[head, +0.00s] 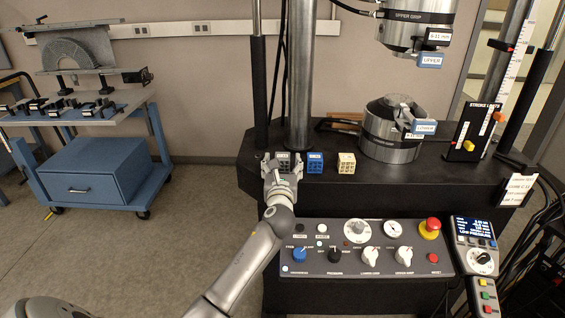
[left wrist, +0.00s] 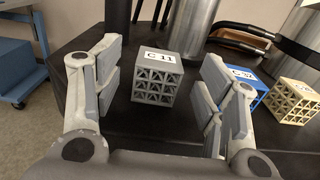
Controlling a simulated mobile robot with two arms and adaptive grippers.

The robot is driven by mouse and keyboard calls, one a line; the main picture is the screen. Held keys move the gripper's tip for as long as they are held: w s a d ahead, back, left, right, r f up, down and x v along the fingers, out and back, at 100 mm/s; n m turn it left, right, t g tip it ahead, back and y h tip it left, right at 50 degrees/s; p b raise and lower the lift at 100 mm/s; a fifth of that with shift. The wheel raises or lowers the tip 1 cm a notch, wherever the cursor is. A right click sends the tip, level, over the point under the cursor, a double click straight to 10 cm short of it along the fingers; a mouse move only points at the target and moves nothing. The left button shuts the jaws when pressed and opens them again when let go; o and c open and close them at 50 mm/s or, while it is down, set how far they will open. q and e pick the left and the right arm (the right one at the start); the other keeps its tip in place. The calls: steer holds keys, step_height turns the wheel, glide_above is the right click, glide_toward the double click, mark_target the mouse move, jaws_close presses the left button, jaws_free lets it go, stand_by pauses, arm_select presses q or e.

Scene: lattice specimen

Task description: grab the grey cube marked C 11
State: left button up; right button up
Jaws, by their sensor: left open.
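The grey lattice cube marked C 11 (left wrist: 158,77) sits on the black machine table, between the open fingers of my left gripper (left wrist: 158,95) in the left wrist view. There is a gap between the cube and each finger pad. In the head view the cube (head: 283,158) shows just beyond my left gripper (head: 281,172), which partly hides it. A blue lattice cube (head: 315,163) stands to its right, and in the left wrist view the right finger partly covers that blue cube (left wrist: 246,76). My right gripper is not in view.
A cream lattice cube (head: 346,163) stands right of the blue one. Behind are a steel column (head: 300,80) and the lower grip (head: 390,130). A control panel (head: 365,247) lies in front of the table (head: 440,178). A blue cart (head: 95,170) stands at left.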

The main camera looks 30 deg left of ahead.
mark_target(282, 161)
arm_select(q)
steer(key=x, duration=0.3)
steer(key=shift+w+a, duration=0.1)
steer(key=shift+w, duration=0.1)
steer(key=c, duration=1)
